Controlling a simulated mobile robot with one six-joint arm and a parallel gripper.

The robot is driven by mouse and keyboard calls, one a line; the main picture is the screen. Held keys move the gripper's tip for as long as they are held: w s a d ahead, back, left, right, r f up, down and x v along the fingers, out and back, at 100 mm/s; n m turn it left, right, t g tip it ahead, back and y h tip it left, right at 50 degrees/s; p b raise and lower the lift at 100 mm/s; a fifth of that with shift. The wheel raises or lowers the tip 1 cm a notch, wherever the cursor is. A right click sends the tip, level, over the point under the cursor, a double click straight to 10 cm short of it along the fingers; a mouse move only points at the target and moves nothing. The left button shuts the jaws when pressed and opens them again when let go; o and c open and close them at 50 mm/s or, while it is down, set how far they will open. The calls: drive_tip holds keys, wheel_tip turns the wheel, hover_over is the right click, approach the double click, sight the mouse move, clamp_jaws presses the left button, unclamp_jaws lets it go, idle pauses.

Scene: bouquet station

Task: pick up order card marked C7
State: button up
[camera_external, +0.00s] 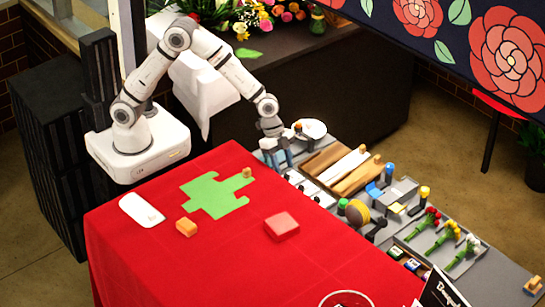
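Several small white cards lie on the grey work surface just right of the red table's edge, one of them a white card (293,177). Their markings are too small to read, so I cannot tell which is C7. My gripper (279,160) points down over the far-left end of the grey surface, just up and left of these cards. Its fingers are small and partly blend with what is behind them. I cannot tell whether they are open, or whether they touch or hold anything.
A white round dish (311,129) is close behind my gripper. Long wooden and white strips (342,167) lie to its right. Tape rolls, tools and flowers (431,223) crowd the surface further right. The red table (230,262) holds a green mat (212,194) and a red box (283,225).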

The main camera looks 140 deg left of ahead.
sight(292, 177)
drive_tip(key=shift+x, duration=1.4)
drive_tip(key=shift+c, duration=0.3)
clamp_jaws()
